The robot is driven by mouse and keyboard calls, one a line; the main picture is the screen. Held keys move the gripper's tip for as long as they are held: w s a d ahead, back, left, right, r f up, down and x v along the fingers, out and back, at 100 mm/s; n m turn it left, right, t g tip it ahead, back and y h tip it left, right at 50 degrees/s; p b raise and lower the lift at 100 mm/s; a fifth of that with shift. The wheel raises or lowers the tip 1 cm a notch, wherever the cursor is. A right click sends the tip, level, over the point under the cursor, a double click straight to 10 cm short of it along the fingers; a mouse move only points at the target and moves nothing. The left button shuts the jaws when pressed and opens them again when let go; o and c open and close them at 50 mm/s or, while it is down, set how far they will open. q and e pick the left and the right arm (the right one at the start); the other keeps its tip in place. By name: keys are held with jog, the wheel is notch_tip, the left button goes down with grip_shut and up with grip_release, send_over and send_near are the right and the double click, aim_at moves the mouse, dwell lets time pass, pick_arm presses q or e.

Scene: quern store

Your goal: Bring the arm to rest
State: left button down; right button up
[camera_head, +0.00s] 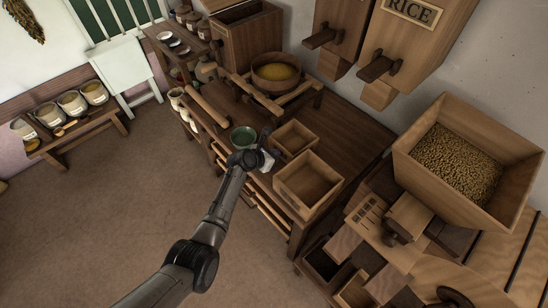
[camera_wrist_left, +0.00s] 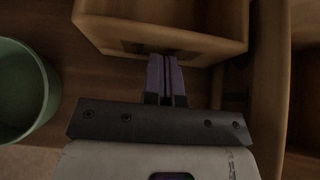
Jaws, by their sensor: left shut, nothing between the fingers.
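My left arm reaches in from the bottom left of the head view. Its gripper (camera_head: 268,158) is over the wooden bench, between a green bowl (camera_head: 243,137) and two open wooden boxes, a small one (camera_head: 293,136) and a larger one (camera_head: 308,187). In the left wrist view the two purple-faced fingers (camera_wrist_left: 166,78) are together with nothing between them. Their tips are close to the side of a wooden box (camera_wrist_left: 165,40); I cannot tell whether they touch it. The green bowl (camera_wrist_left: 28,95) is at the left there. My right gripper is not in view.
A sieve of yellow grain (camera_head: 276,73) stands at the back of the bench. A large hopper of grain (camera_head: 458,162) is at the right. Wall bins (camera_head: 415,40) hang above. Several jars (camera_head: 72,103) stand on a low bench at left. The floor (camera_head: 110,210) is clear.

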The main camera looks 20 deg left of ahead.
aim_at(281, 149)
pick_arm(q)
jog(key=shift+w+d+f+b, duration=0.1)
jog(key=shift+w+d+b, duration=0.4)
jog(key=shift+w, duration=0.2)
jog(key=shift+w+d+b, duration=0.4)
jog(key=shift+w+d, duration=0.05)
jog(key=shift+w, duration=0.2)
jog(key=shift+w+d, duration=0.35)
jog(key=shift+w, duration=0.1)
jog(key=shift+w+d+b, duration=0.2)
jog(key=shift+w+b, duration=0.05)
jog(key=shift+b, duration=0.45)
jog(key=shift+w+d+f+b, duration=0.1)
jog(key=shift+w+d+b, duration=0.5)
jog(key=shift+w+b, duration=0.25)
jog(key=shift+w+d+b, duration=0.4)
jog(key=shift+w+b, duration=0.15)
jog(key=shift+b, duration=0.15)
jog(key=shift+w+d+r, duration=0.1)
jog(key=shift+w+r, duration=0.05)
jog(key=shift+r, duration=0.05)
